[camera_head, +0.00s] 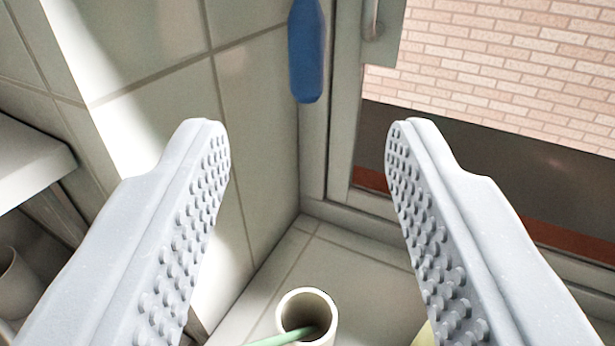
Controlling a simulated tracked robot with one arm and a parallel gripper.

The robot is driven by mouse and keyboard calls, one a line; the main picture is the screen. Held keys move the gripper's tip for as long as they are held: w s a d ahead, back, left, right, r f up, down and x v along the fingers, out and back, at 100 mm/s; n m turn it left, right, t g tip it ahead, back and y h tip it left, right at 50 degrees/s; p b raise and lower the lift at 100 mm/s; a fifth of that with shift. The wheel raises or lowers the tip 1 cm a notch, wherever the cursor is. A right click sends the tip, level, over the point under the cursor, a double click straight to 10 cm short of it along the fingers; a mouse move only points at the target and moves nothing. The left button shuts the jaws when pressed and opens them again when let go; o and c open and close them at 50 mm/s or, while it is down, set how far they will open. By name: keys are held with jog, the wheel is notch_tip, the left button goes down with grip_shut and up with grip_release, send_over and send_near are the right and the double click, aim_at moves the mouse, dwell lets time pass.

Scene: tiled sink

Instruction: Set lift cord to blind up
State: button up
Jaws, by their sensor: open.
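A blue elongated piece (306,55), which looks like the handle of the lift cord, hangs at the top centre beside the window frame. Its upper end is cut off by the picture edge, and no cord or blind is in view. My gripper (306,126) is open and empty, with its two studded grey fingers wide apart. The blue piece shows between the fingers from left to right, a little above the fingertips in the picture. Nothing touches the fingers.
A white cup (322,297) with a green stick in it stands on the tiled ledge (350,262) below. A window frame (341,110) with a metal handle (375,20) is at right. A tiled wall (150,60) and white shelf (30,160) are at left.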

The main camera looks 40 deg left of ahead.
jog(key=shift+s+d, duration=0.45)
jog(key=shift+s, duration=0.15)
jog(key=w+d+r+m+g+h+p, duration=0.2)
jog(key=w+d+r+h+p, duration=0.35)
jog(key=w, duration=0.35)
jog(key=n+g+p, duration=0.2)
jog(key=g+p, duration=0.3)
jog(key=p, duration=0.3)
send_near(306, 49)
jog(key=w+r+x, duration=0.1)
jog(key=x, duration=1.1)
jog(key=shift+s+a+f, duration=0.1)
jog(key=shift+a+f, duration=0.1)
jog(key=shift+a, duration=0.05)
